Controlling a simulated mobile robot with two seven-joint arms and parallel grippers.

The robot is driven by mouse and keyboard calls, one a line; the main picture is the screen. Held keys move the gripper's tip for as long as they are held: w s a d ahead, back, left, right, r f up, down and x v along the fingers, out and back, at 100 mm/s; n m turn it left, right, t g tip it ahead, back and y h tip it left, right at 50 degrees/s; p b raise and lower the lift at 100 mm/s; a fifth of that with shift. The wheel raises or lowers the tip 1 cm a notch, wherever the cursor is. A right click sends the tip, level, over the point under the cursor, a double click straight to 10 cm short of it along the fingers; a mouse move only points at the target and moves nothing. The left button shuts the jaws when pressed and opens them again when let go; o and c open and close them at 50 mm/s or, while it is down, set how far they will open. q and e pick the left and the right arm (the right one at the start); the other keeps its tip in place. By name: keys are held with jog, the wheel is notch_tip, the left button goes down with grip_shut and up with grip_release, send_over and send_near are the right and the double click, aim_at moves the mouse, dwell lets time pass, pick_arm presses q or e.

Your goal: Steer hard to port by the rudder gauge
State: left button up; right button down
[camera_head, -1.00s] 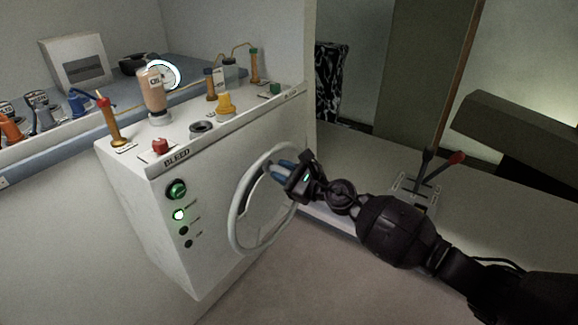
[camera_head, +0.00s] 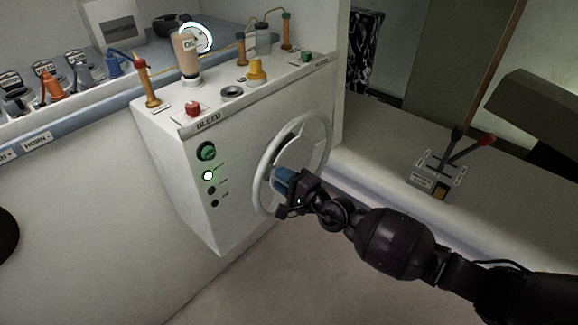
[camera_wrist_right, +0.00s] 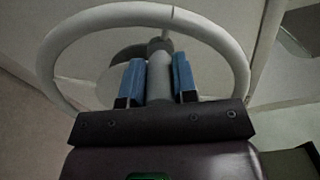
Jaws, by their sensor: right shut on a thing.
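The pale grey steering wheel (camera_head: 326,152) is upright on the front of a white console (camera_head: 180,165). My right gripper (camera_head: 283,183) is at the lower part of the wheel, inside the rim. In the right wrist view its two blue fingers (camera_wrist_right: 158,82) are shut on a grey wheel spoke (camera_wrist_right: 159,75), with the rim arching beyond. A round dial with a bright ring (camera_head: 197,38) stands behind the console top; it may be the rudder gauge, but its needle is too small to read. My left gripper is not in view.
A red-tipped lever (camera_head: 487,140) stands on the ledge at right. Labelled switches line the left shelf. The floor below the wheel is clear.

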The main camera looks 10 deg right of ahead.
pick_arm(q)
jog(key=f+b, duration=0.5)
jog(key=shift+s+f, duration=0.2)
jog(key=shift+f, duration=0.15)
pick_arm(e)
notch_tip(320, 180, down, 11)
jog(key=n, duration=0.6)
jog(key=shift+s+a+n, duration=0.35)
jog(key=shift+n, duration=0.05)
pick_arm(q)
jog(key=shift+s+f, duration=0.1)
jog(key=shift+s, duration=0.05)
pick_arm(e)
jog(key=shift+r, duration=0.15)
jog(key=c, duration=0.9)
grip_release()
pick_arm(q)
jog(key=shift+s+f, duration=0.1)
